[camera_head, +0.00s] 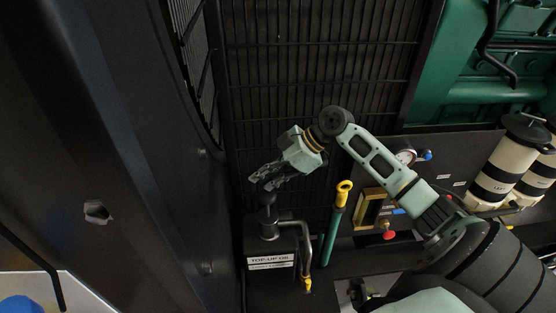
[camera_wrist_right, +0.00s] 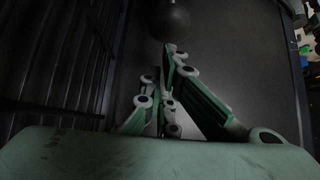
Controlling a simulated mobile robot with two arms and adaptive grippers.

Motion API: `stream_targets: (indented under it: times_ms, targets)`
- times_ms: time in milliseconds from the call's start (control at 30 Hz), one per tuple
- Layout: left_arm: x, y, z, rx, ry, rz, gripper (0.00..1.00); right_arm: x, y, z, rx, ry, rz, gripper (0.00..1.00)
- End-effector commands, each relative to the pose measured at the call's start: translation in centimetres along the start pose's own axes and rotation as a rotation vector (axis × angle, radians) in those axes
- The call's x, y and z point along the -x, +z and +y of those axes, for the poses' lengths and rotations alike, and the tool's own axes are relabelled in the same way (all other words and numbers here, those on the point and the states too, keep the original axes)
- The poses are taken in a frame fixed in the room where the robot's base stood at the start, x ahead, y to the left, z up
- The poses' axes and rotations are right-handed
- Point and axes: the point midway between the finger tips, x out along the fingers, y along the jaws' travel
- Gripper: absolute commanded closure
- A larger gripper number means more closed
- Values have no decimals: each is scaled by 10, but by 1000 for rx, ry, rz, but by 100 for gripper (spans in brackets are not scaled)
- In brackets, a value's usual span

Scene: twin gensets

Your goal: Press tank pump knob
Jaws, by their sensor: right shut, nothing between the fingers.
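The black tank pump knob (camera_head: 267,199) stands on top of a dark box-shaped tank (camera_head: 258,242) labelled "TOP-UP OIL". My right gripper (camera_head: 262,182) is shut and empty, with its fingertips just above the knob in the head view. I cannot tell whether they touch it. In the right wrist view the shut fingers (camera_wrist_right: 169,52) point at a dark round shape, which looks like the knob (camera_wrist_right: 167,18), close beyond the tips. My left gripper is not in view.
A bent spout pipe (camera_head: 303,250) with a yellow tip rises from the tank. A yellow-handled dipstick (camera_head: 343,192) stands right of it. A black grille (camera_head: 300,70) lies behind. A red button (camera_head: 389,235), a gauge (camera_head: 405,156) and striped canisters (camera_head: 508,160) are further right.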

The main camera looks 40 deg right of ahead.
Motion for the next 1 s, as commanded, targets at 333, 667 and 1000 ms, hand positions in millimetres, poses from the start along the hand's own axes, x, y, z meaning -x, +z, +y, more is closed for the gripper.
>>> stream_targets:
  times_ms: [333, 667, 1000]
  targets:
    - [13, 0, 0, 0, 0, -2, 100, -21, 25, 0, -3, 0, -6, 100]
    - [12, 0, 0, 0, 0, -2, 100, -22, 27, -1, -4, -1, -8, 100]
    - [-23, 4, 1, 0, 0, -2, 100, -55, 60, -2, -6, -4, -10, 100]
